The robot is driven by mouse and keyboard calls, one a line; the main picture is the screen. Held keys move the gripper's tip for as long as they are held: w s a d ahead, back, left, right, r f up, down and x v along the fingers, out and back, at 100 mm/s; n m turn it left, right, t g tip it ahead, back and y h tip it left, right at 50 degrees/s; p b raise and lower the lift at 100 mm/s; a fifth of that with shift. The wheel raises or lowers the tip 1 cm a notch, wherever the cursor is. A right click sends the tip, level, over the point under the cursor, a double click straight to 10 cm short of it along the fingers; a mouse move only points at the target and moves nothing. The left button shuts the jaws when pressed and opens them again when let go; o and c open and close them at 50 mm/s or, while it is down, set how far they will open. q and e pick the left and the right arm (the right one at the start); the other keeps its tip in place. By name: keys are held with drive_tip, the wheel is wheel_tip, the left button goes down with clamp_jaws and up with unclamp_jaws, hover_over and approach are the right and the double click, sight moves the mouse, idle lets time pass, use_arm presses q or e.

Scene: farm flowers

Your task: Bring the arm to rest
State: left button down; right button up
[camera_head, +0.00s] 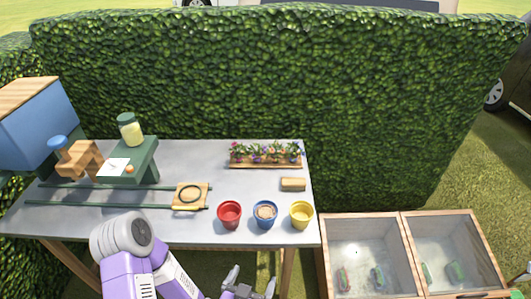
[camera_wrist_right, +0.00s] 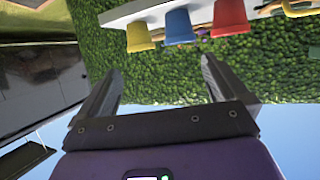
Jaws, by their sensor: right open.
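My right gripper (camera_head: 250,283) is at the bottom of the head view, in front of the table's near edge. It is open and empty, and its two dark fingers (camera_wrist_right: 158,92) stand wide apart in the right wrist view, where the scene appears upside down. A purple and grey arm of mine (camera_head: 125,260) reaches in at the bottom left of the head view. My left gripper does not show in either view.
The grey table (camera_head: 120,215) holds a red pot (camera_head: 229,214), a blue pot (camera_head: 265,214), a yellow pot (camera_head: 301,214), a flower planter (camera_head: 265,155) and a wooden block (camera_head: 293,184). Glass-lidded wooden frames (camera_head: 365,255) stand at right. A hedge (camera_head: 270,80) rises behind.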

drive_tip(key=w+d+f+n+g+y, duration=0.1)
drive_tip(key=w+d+f+g, duration=0.15)
drive_tip(key=f, duration=0.45)
drive_tip(key=w+d+f+g+y, duration=0.1)
drive_tip(key=w+d+f+g, duration=0.1)
drive_tip(key=d+f+g, duration=0.3)
drive_tip(key=s+d+f+g+y, duration=0.4)
drive_tip(key=s+d+f+y, duration=0.1)
drive_tip(key=s+f, duration=0.5)
drive_tip(key=shift+s+d+f+g+y, duration=0.15)
drive_tip(key=shift+d+f+g+y, duration=0.25)
drive_tip(key=shift+y, duration=0.3)
